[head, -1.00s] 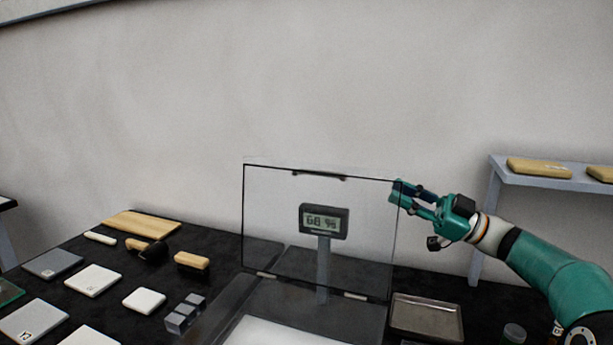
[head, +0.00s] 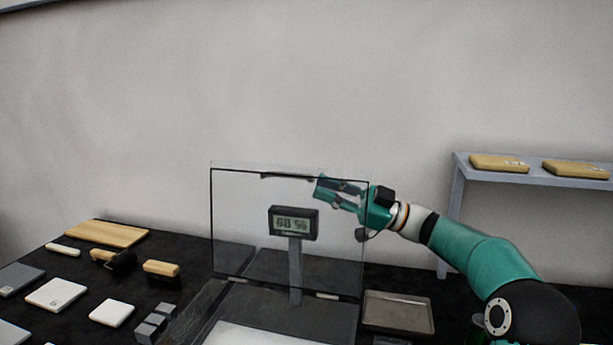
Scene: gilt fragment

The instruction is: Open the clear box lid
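The clear box lid (head: 235,215) stands upright, open on its hinges at the back of the clear box (head: 215,315). It is a transparent panel with dark edges and a dark strip handle (head: 285,177) along its top. My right gripper (head: 319,188) is at the upper right of the lid, its fingers overlapping the panel just right of the handle. The fingers are apart with nothing between them. They seem to be seen through the panel, but I cannot tell whether they touch it. My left gripper is not in view.
A humidity display (head: 293,223) on a post shows through the lid. A metal tray (head: 398,312) lies right of the box. Boards, brushes, white tiles (head: 56,294) and small grey blocks (head: 150,328) lie to the left. A grey shelf (head: 520,174) stands at the right.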

